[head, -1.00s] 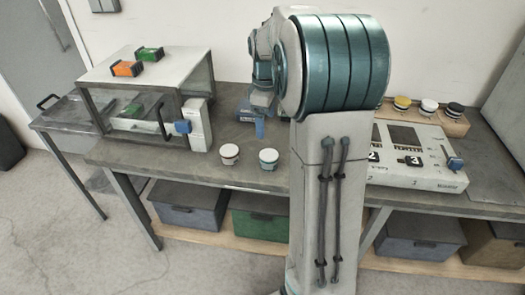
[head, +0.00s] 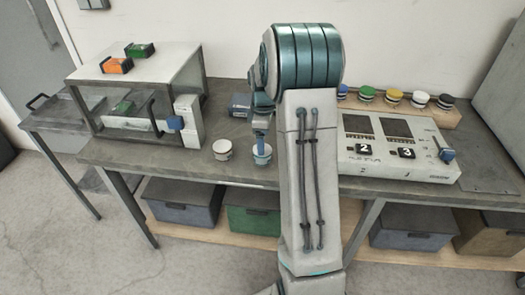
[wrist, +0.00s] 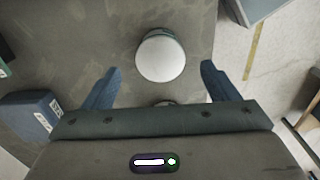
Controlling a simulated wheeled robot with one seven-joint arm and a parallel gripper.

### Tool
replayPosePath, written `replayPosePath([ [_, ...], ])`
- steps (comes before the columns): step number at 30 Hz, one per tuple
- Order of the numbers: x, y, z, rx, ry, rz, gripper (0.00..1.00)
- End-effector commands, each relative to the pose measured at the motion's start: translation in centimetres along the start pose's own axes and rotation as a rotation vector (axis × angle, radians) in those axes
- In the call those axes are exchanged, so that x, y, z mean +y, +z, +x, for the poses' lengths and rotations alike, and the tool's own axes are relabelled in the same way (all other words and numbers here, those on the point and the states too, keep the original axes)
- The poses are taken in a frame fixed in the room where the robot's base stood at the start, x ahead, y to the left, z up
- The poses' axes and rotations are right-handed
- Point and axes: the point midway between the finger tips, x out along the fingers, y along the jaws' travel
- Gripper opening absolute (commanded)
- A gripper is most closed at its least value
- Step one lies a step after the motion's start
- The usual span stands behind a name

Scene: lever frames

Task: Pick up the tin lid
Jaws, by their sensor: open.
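Two small round tins stand near the front of the workbench. The left tin (head: 222,149) is white with a dark reddish rim band. The right tin (head: 262,155) is white with a teal band, and my gripper (head: 261,139) is down over it. In the wrist view a round pale lid (wrist: 161,58) lies flat between and slightly ahead of the spread blue fingers of my gripper (wrist: 160,77). The fingers stand apart from it on both sides. A sliver of another round thing (wrist: 165,102) shows below it, mostly hidden by my gripper body. My gripper is empty.
A panel with screens (head: 395,155) and a rack of coloured tins (head: 420,108) are at right. The bench's front edge is close to the tins.

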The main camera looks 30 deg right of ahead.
Motion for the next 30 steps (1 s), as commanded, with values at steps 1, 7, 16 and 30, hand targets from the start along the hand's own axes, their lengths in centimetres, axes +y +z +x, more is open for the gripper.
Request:
replayPosePath([
  [1,-0.1,-0.2,0.8,-0.001,-0.005,-0.001,0.81],
  [7,-0.1,-0.3,3.4,-0.001,-0.002,0.0,0.81],
  [16,-0.1,-0.2,3.8,0.0,0.0,0.0,0.75],
  [30,0.0,-0.2,3.6,0.0,0.001,0.0,0.33],
])
